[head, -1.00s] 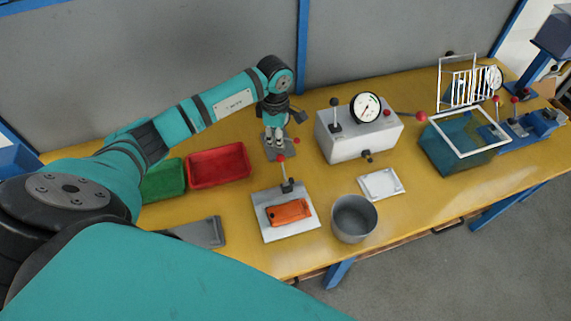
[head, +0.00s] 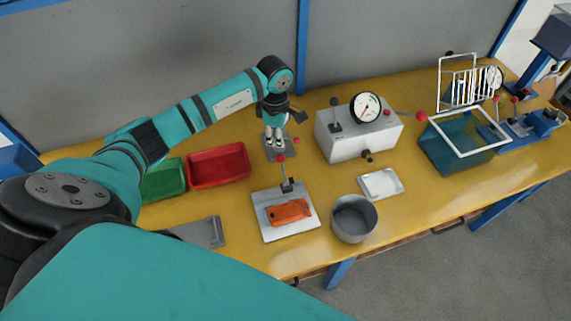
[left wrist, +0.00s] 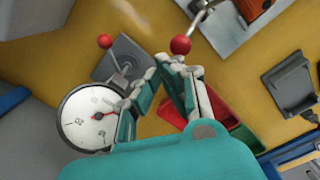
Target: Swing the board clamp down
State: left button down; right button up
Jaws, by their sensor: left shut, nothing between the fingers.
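The board clamp (head: 287,185) stands on a pale plate (head: 270,228) that carries an orange board (head: 290,212). Its lever rises steeply to a red knob (head: 281,158). In the left wrist view the red knob (left wrist: 180,44) is just beyond my fingertips, and part of the orange board (left wrist: 250,9) shows at the top edge. My left gripper (head: 274,143) points down behind the clamp in the head view. In the left wrist view its fingers (left wrist: 162,66) are shut and empty. The knob looks close to one fingertip; I cannot tell whether they touch. My right gripper is out of view.
A small grey base (head: 282,154) with another red-knobbed lever (head: 297,140) is beside my left gripper. Red (head: 218,181) and green (head: 163,193) bins lie left. A gauge box (head: 350,147), white tray (head: 381,197) and grey pot (head: 333,226) stand right.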

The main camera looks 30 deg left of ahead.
pick_arm(q)
jog(key=shift+f, duration=0.15)
jog(key=shift+f+b, duration=1.8)
jog(key=shift+b, duration=0.05)
jog(key=shift+s, duration=0.1)
